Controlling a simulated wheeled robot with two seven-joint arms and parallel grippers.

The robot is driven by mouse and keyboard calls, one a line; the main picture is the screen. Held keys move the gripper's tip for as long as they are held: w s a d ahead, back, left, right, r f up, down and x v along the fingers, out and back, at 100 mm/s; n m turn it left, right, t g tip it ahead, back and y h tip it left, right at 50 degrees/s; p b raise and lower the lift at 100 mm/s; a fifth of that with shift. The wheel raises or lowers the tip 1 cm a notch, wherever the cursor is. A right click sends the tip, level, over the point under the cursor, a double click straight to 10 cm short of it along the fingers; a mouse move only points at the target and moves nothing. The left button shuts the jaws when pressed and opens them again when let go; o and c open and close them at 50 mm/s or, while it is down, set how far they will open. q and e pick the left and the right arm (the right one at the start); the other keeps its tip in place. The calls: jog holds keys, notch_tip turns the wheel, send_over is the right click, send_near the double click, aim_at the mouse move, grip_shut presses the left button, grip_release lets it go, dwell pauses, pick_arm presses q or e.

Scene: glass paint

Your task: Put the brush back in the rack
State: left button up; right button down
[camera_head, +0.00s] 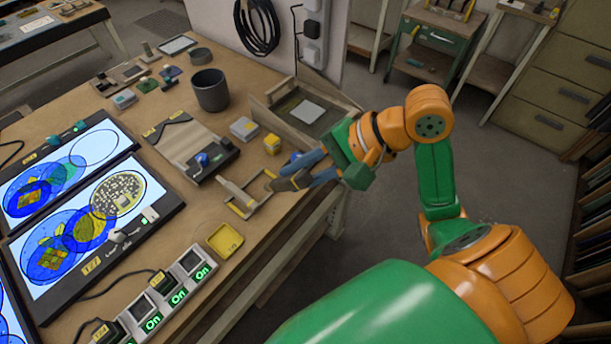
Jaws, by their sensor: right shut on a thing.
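My right arm comes in from the lower right, and my right gripper (287,182) is low over the front right edge of the workbench. It is shut on what looks like the brush; the fingers hide most of its handle. A pale flat piece (236,191), probably the brush's head, lies just left of the fingertips. Beside and partly under it is a small yellow frame (240,211), which looks like the rack. I cannot tell whether the brush touches this frame. My left gripper is not in view.
The wooden workbench (180,215) holds lit panels with coloured glass (95,225) at left, a dark cup (210,90), a wooden tray (306,110), a yellow dish (225,241) and several "On" switch boxes (165,302) at front. Small yellow and blue items stand near the gripper.

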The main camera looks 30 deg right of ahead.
jog(key=w+f+n+t, duration=0.2)
jog(key=w+f+n, duration=0.2)
jog(key=w+n, duration=0.1)
jog(key=w+a+f+n+t+h+b, duration=0.1)
jog(key=w+f+n+t, duration=0.1)
jog(key=w+f+n, duration=0.2)
jog(key=w+f+n+t+b, duration=0.1)
jog(key=w+f+n+t, duration=0.1)
jog(key=w+f+n, duration=0.3)
jog(key=shift+w+a+n+t+h, duration=0.1)
jog(key=shift+w+n+t+h, duration=0.1)
jog(key=shift+w+n, duration=0.5)
jog(key=shift+w+a+n+t+h, duration=0.1)
jog(key=shift+w+n+t+h, duration=0.15)
jog(key=shift+n, duration=0.85)
notch_tip(320, 180, down, 5)
jog(key=b, duration=0.6)
jog(key=shift+r, duration=0.3)
